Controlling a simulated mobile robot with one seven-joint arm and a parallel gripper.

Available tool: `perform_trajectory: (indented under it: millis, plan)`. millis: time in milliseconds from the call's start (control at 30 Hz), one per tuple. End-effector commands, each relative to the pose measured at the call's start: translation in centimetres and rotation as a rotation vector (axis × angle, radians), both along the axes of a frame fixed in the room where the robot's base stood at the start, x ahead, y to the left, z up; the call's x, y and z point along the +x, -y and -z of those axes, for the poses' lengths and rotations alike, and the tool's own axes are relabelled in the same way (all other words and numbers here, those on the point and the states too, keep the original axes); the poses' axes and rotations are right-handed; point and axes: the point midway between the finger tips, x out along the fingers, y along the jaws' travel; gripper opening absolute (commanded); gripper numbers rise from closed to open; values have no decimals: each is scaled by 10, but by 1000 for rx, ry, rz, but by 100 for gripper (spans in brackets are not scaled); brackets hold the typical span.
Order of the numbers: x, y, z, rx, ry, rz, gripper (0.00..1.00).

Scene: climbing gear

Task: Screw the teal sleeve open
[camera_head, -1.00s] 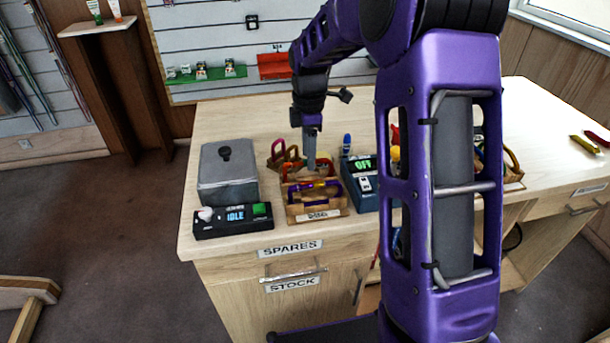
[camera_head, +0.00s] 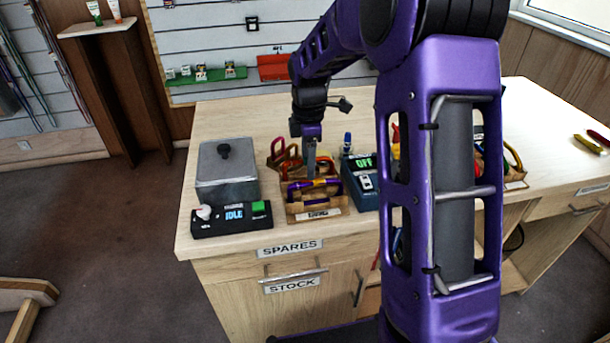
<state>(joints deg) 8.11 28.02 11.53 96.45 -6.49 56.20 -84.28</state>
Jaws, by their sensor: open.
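My gripper (camera_head: 311,172) points straight down over a small wooden tray (camera_head: 318,215) on the bench. From this angle the fingers overlap into one grey shape and the gap between them is hidden. I see nothing held in them. A purple carabiner (camera_head: 297,189) with a yellow-orange part lies across the tray, just in front of the fingertips. Red and dark-yellow carabiners (camera_head: 285,151) stand behind and to the left of the fingers. I cannot make out a teal sleeve; it is hidden or too small to tell.
A grey lidded box (camera_head: 227,178) and a black unit reading IDLE (camera_head: 233,218) stand left of the tray. A blue unit reading OFF (camera_head: 361,182) stands close on the right. My purple arm hides much of the bench's right part.

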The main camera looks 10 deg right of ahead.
Motion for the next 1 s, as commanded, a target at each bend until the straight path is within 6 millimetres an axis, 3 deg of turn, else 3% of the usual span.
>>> perform_trajectory:
  millis: [1000]
  plan:
    - [16,0,0,0,0,0,55]
